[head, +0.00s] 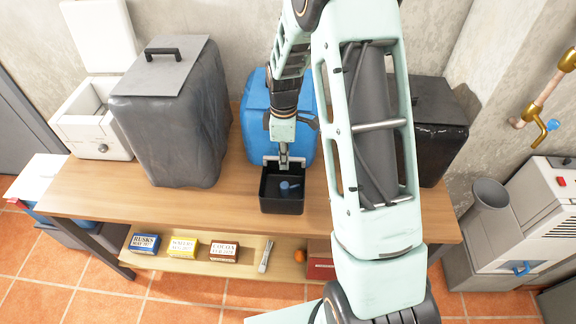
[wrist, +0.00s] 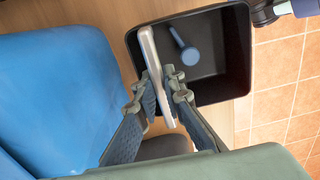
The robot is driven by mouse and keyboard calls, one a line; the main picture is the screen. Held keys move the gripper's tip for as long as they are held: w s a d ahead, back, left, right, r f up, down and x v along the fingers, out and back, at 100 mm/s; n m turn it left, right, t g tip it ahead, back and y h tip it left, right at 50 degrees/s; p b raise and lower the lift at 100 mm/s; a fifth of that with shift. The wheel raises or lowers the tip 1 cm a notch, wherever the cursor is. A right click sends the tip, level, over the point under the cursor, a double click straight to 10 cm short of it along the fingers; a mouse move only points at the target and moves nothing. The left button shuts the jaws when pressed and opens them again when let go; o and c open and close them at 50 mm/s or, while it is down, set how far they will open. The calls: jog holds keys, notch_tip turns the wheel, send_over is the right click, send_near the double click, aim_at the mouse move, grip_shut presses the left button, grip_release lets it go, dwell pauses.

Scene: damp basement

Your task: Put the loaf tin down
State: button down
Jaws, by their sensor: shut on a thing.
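The loaf tin appears to be the dark, open, box-shaped container (head: 282,207) near the front of the wooden table, also large in the wrist view (wrist: 222,88). A small blue scoop-like thing (wrist: 185,48) lies inside it. My gripper (head: 284,165) is at the tin's back side. In the wrist view its fingers (wrist: 168,92) are shut on a pale grey bar (wrist: 149,55) along the tin's near edge. The tin looks about level. Its underside is hidden, so I cannot tell whether it touches the table.
A blue container (head: 256,110) stands right behind the tin. A grey covered box (head: 175,130) is left, and a black one (head: 440,130) right. The tabletop (head: 225,205) is clear left of the tin. Small boxes (head: 184,247) sit on the shelf below.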

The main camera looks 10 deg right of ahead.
aim_at(288, 180)
jog(key=f, duration=0.1)
jog(key=d+f, duration=0.1)
jog(key=f, duration=0.1)
jog(key=shift+w+d+f+p, duration=0.15)
jog(key=shift+p, duration=0.25)
jog(key=shift+f, duration=0.5)
jog(key=c, duration=2.5)
grip_release()
jog(key=shift+f, duration=0.2)
jog(key=o, duration=0.5)
jog(key=shift+r, duration=0.1)
jog(key=shift+c, duration=0.2)
jog(key=shift+r, duration=0.1)
notch_tip(288, 180, up, 12)
jog(key=b, duration=0.1)
